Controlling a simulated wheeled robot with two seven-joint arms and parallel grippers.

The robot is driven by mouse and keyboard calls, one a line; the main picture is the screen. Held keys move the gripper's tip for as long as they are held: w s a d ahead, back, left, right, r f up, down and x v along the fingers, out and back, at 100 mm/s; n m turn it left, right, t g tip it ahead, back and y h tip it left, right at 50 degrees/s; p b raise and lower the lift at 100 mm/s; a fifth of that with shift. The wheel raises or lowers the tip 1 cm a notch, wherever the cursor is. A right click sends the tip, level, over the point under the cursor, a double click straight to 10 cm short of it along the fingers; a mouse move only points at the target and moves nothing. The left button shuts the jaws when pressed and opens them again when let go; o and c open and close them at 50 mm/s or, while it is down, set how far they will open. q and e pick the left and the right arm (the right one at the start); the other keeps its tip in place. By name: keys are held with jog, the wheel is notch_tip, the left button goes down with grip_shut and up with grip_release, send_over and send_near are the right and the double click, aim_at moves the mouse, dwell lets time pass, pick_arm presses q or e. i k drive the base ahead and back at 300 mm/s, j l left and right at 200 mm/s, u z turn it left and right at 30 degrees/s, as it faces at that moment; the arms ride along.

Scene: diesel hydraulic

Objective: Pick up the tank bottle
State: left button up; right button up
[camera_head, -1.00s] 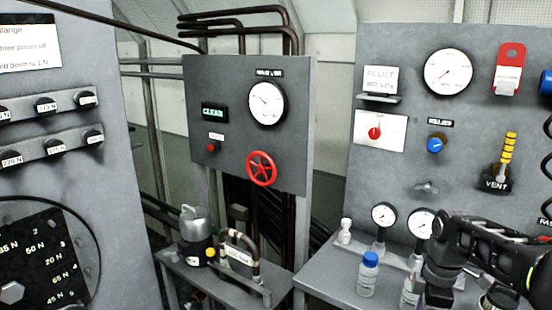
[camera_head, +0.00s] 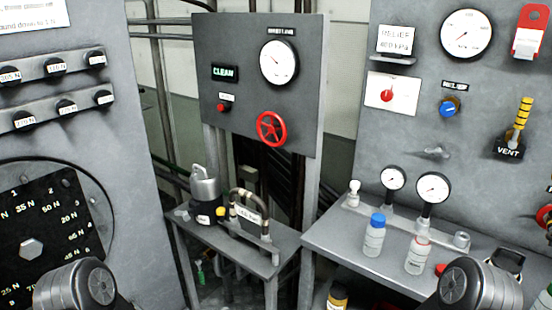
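Two small clear bottles stand upright on the grey shelf (camera_head: 340,246) at the right: a blue-capped bottle (camera_head: 374,240) and a red-capped bottle (camera_head: 418,256). I cannot tell which of them is the tank bottle, as their labels are too small to read. Part of my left arm shows at the bottom left and part of my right arm at the bottom right, in front of the shelf. The fingers of both grippers are out of the frame. Nothing is seen touching either bottle.
Two gauges (camera_head: 433,188) stand behind the bottles, with a small white fitting (camera_head: 353,193) to their left. A lower stand (camera_head: 268,262) holds a metal canister (camera_head: 205,195) and a hose loop. A red handwheel (camera_head: 271,129) sticks out from the middle panel.

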aim_at(420, 248)
jog(key=i+j, duration=0.8)
jog(key=j+z, duration=0.1)
jog(key=z, duration=3)
